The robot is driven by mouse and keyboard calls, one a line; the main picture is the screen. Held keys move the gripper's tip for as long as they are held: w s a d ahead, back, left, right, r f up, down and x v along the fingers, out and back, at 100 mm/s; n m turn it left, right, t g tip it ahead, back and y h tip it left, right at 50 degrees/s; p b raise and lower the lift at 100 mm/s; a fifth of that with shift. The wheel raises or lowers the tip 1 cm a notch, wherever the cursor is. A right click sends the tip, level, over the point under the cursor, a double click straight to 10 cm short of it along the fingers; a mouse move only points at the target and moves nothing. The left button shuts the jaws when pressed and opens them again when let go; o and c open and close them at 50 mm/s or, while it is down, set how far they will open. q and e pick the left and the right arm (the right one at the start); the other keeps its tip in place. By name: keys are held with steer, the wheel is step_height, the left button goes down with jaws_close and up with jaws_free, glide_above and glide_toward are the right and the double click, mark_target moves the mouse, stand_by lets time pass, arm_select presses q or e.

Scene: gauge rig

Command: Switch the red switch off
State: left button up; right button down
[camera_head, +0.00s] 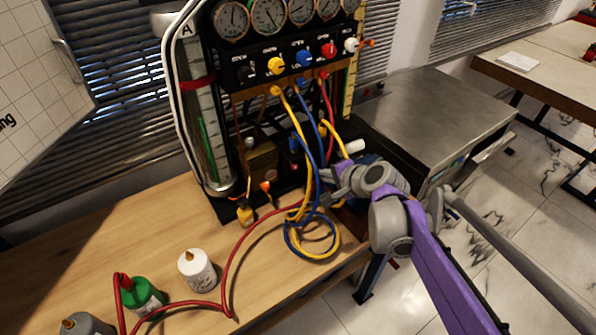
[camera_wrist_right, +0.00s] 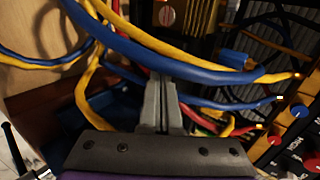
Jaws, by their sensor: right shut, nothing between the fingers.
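The gauge rig (camera_head: 290,70) stands on the wooden bench, with a red knob (camera_head: 328,50) in its row of coloured knobs. I cannot tell whether this is the red switch, and no part clearly reads as a switch with on or off marks. My right gripper (camera_head: 332,178) is low at the rig's right front, among the hoses and below the knob row. In the right wrist view its fingers (camera_wrist_right: 160,82) are shut and empty, behind a blue hose (camera_wrist_right: 150,58) and a yellow hose. Red knobs (camera_wrist_right: 275,140) show at the right there, apart from the fingers. My left gripper is out of view.
A white bottle (camera_head: 197,270) and a green bottle (camera_head: 142,295) stand at the front left. A grey metal cabinet (camera_head: 440,115) is at the right.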

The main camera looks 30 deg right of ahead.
steer(key=x, duration=1.3)
steer(key=shift+b, duration=0.35)
steer(key=shift+w+f, duration=0.15)
steer(key=shift+f, duration=0.1)
